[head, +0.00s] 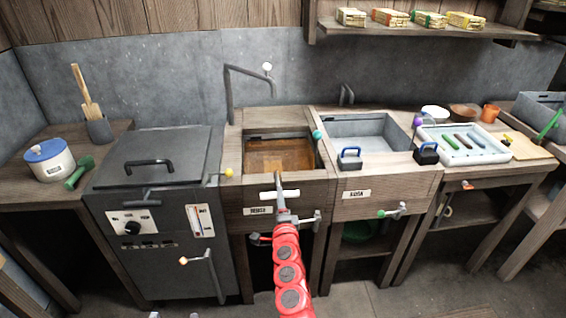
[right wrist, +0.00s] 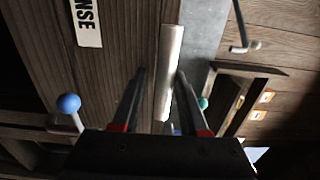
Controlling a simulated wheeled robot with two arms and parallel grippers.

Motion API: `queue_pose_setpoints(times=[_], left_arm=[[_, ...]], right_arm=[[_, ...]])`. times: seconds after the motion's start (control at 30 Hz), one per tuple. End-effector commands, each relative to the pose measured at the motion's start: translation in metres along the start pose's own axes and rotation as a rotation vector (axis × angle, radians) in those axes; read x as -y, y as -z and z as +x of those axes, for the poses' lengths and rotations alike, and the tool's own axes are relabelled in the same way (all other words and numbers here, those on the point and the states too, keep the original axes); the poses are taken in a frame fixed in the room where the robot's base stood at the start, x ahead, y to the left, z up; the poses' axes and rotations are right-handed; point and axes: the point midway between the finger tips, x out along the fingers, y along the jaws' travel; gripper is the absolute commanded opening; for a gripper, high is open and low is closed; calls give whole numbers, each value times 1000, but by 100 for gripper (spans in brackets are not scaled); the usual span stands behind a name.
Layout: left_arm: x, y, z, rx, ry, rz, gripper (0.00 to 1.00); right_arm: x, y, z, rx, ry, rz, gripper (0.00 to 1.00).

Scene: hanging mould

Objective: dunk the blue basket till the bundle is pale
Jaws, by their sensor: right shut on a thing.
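A small block with a blue handle (head: 350,158) sits on the front rim of the right basin; it may be the blue basket's handle, but I see no basket body. I cannot make out a bundle. My right gripper (head: 279,188) reaches in from the bottom on its red arm to the front of the left basin (head: 318,165), which holds brown liquid. It is shut on a pale bar (head: 267,195), which also runs between the fingers in the right wrist view (right wrist: 170,70).
A lidded grey boiler (head: 155,165) is at the left, and a tap (head: 246,80) rises behind the left basin. A white tray (head: 463,143) lies at the right. The right basin (head: 372,133) looks clear.

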Motion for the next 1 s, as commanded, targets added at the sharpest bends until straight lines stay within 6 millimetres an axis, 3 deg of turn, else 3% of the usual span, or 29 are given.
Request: queue_pose_setpoints(times=[0.03,0.37,1.0], left_arm=[[0,0,-1,0,0,0,66],[0,0,3,0,0,0,66],[4,15,88,0,0,0,66]], right_arm=[[-9,-1,-2,4,-13,-2,10],[-7,-2,-2,6,-16,-2,10],[91,-1,0,3,-6,-1,10]])
